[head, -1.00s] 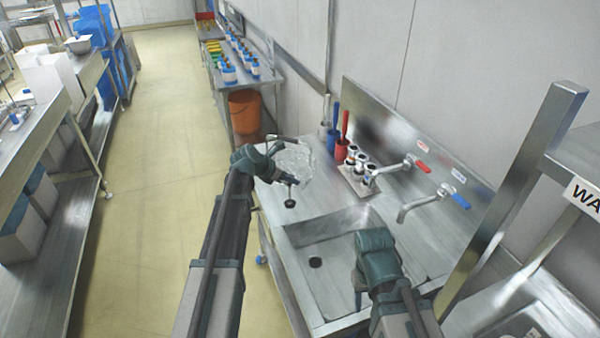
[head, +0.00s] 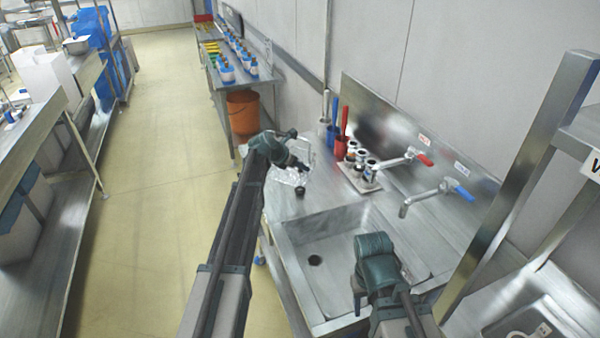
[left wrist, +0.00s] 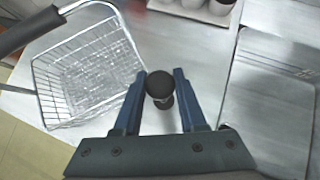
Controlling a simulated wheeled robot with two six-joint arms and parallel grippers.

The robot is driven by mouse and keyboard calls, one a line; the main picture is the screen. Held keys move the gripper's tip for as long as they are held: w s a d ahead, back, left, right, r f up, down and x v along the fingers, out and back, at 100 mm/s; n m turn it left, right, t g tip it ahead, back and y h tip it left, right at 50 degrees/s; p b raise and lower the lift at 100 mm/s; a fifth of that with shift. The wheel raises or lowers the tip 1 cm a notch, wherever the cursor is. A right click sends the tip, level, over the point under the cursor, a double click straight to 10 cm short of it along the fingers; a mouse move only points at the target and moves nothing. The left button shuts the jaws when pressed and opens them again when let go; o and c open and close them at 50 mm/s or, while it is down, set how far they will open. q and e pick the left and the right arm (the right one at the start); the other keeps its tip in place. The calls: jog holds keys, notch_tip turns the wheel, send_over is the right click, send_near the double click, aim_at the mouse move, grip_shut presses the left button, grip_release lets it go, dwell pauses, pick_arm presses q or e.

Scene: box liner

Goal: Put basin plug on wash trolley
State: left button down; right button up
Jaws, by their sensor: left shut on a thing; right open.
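The basin plug, small and black with a round knob, shows in the left wrist view (left wrist: 160,86) between the two blue fingers of my left gripper (left wrist: 155,80). In the head view, the plug (head: 300,192) is a dark spot just below my left gripper (head: 303,168), over the counter at the sink's far left corner. My left gripper is shut on it. My right gripper (head: 360,302) is open and empty above the front of the sink. A steel rack (head: 583,142) at the right edge bears a cut-off sign starting with W; I cannot tell if it is the wash trolley.
A wire basket (left wrist: 90,75) with a dark-handled grip lies beside my left gripper. The sink (head: 335,280) has red and blue taps (head: 460,190) behind it. Dark-topped bottles (head: 362,172) and coloured brush holders (head: 341,130) stand at the back. The floor aisle (head: 150,170) is clear.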

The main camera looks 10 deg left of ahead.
pick_arm(q)
jog(key=shift+f, duration=0.25)
jog(key=shift+f, duration=0.15)
jog(key=shift+c, duration=2.3)
grip_release()
jog(key=shift+r, duration=0.2)
